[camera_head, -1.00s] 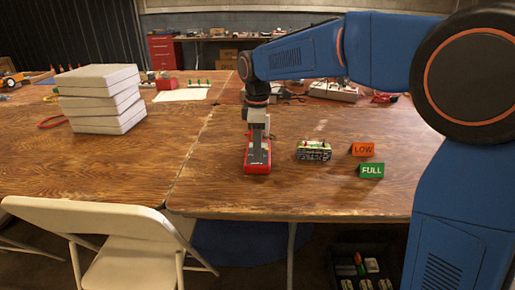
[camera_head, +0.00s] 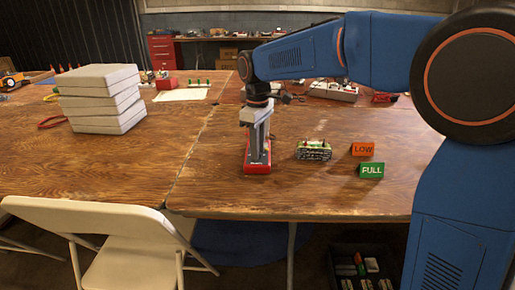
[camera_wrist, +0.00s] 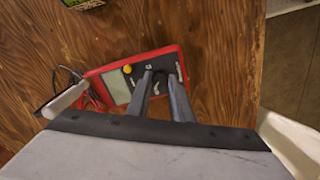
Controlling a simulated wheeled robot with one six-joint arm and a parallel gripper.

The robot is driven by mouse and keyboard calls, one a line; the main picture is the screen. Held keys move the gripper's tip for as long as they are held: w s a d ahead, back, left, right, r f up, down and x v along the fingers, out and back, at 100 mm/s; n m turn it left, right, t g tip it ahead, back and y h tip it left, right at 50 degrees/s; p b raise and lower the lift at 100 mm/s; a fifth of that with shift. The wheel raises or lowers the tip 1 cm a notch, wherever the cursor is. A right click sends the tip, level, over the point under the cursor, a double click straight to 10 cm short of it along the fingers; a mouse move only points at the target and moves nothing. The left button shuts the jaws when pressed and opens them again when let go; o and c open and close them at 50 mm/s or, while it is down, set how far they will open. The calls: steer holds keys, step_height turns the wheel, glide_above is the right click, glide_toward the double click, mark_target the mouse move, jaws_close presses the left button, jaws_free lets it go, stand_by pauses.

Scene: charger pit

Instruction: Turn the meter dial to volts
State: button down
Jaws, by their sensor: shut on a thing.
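The red meter (camera_head: 258,168) lies on the wooden table near its front edge, under my gripper. In the wrist view the meter (camera_wrist: 93,73) shows a grey display, a yellow button and a black face. My gripper (camera_head: 259,158) points down at the meter. In the wrist view my gripper's two fingers (camera_wrist: 160,80) stand on either side of the dial (camera_wrist: 159,76), shut on it. The fingers hide much of the dial, and its pointer setting cannot be read.
A battery pack (camera_head: 314,150) lies right of the meter, with an orange LOW sign (camera_head: 363,149) and a green FULL sign (camera_head: 371,171) beyond it. Test leads (camera_wrist: 68,88) lie beside the meter. White boxes (camera_head: 98,108) are stacked at left. A chair (camera_head: 100,222) stands in front.

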steer(key=m, duration=0.6)
steer(key=shift+m, duration=0.4)
stand_by(0.4)
steer(key=c, duration=1.6)
jaws_free()
steer(key=shift+o, duration=0.2)
step_height(320, 180, up, 17)
steer(key=shift+r, duration=0.2)
